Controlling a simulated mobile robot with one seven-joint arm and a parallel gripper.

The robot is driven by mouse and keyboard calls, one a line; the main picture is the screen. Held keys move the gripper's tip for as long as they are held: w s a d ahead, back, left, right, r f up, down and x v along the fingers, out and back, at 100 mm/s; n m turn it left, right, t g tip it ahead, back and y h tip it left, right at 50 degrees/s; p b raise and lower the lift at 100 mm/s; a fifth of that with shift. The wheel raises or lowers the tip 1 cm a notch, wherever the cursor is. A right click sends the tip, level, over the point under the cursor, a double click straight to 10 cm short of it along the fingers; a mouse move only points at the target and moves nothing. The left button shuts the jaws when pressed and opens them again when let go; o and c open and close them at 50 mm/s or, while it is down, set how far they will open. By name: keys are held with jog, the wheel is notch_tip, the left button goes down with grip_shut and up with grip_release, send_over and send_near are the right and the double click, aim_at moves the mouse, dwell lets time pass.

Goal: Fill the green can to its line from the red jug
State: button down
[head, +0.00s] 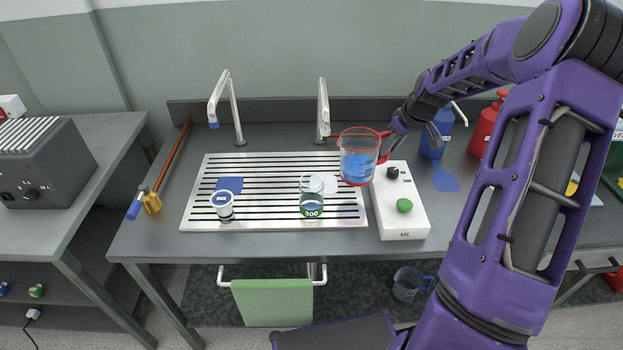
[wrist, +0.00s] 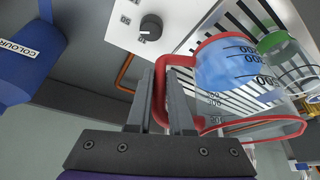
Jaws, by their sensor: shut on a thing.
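The red jug (head: 358,150) is clear with a red rim and handle, and holds blue liquid. It hangs roughly upright above the right end of the slatted drain board (head: 195,212). My gripper (head: 388,148) is shut on its handle, which shows between the fingers in the wrist view (wrist: 160,98). The green can (head: 311,198), clear with a green band marked 300, stands on the board, left of and below the jug. In the wrist view the can (wrist: 285,60) shows beyond the jug, partly hidden by it. I cannot tell its fill level clearly.
A white box (head: 403,222) with a black knob and green button stands right of the board. A white-and-blue cup (head: 222,206) stands on the board's left. Taps (head: 322,105) rise behind. Blue (head: 437,135) and red (head: 487,130) bottles stand at the back right.

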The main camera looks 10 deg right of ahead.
aim_at(372, 136)
jog(key=shift+s+a+f+n+t+h, duration=0.1)
jog(key=shift+a+f+n+t+h, duration=0.05)
jog(key=shift+a+h, duration=0.4)
jog(key=shift+s+a+f+n+t+h, duration=0.15)
jog(key=shift+a+h, duration=0.25)
jog(key=shift+h, duration=0.25)
jog(key=shift+a+r+h, duration=0.1)
jog(key=shift+a+h, duration=0.5)
jog(key=a+r+h, duration=0.1)
jog(key=r, duration=0.1)
jog(key=a+r+t+h, duration=0.1)
jog(key=s+a+r+n, duration=0.1)
jog(key=r, duration=0.1)
jog(key=shift+a+r+h, duration=0.3)
jog(key=shift+h, duration=0.1)
jog(key=shift+a+r+t+h+b, duration=0.4)
jog(key=shift+a+r+h+b, duration=0.1)
jog(key=shift+b, duration=0.5)
jog(key=shift+s+r, duration=0.15)
jog(key=shift+r, duration=0.5)
jog(key=shift+d, duration=0.15)
jog(key=shift+a+r, duration=0.1)
jog(key=shift+a, duration=0.1)
jog(key=shift+a+r+h, duration=0.15)
jog(key=shift+r+h, duration=0.05)
jog(key=shift+h, duration=0.2)
